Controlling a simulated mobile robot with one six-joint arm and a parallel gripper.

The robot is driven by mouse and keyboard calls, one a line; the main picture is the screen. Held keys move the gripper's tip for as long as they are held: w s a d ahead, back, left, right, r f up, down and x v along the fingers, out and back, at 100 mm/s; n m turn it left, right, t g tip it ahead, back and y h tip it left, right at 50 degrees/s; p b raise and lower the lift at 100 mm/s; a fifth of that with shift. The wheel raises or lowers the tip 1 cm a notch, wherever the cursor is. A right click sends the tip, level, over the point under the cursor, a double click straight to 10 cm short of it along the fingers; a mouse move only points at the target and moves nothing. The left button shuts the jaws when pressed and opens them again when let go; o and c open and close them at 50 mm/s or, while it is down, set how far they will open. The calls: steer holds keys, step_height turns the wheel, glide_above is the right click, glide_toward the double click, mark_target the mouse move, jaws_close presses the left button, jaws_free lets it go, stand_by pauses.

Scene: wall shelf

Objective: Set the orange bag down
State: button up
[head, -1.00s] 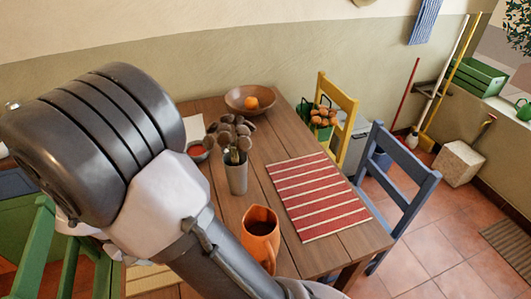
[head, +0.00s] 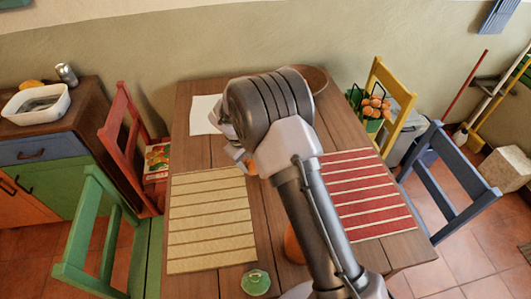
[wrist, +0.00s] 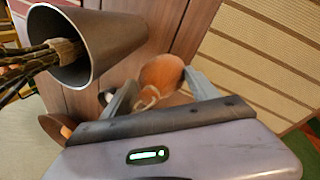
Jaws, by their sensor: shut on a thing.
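The orange bag (wrist: 161,72) is a small rounded thing with a loop of pale twine at its neck in the wrist view. My gripper (wrist: 163,84) is shut on it, with a grey finger on each side. The rest is hidden by my arm. I cannot tell whether the bag touches the table (head: 262,225).
A metal vase (wrist: 100,45) of dried stems stands close by in the wrist view; my arm hides it in the head view. An orange pitcher (head: 292,245) is partly hidden. A green-lidded jar (head: 255,282) stands near the front. Chairs surround the table.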

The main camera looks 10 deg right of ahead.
steer(key=w+d, duration=0.3)
steer(key=w, duration=0.2)
steer(key=shift+d+f+b, duration=0.15)
steer(key=shift+f+b, duration=0.15)
steer(key=shift+b, duration=0.15)
step_height(320, 180, down, 3)
steer(key=shift+f+b, duration=0.2)
steer(key=shift+b, duration=0.65)
steer(key=shift+f, duration=0.2)
steer(key=o, duration=1.7)
steer(key=shift+o, duration=0.2)
steer(key=shift+r, duration=0.15)
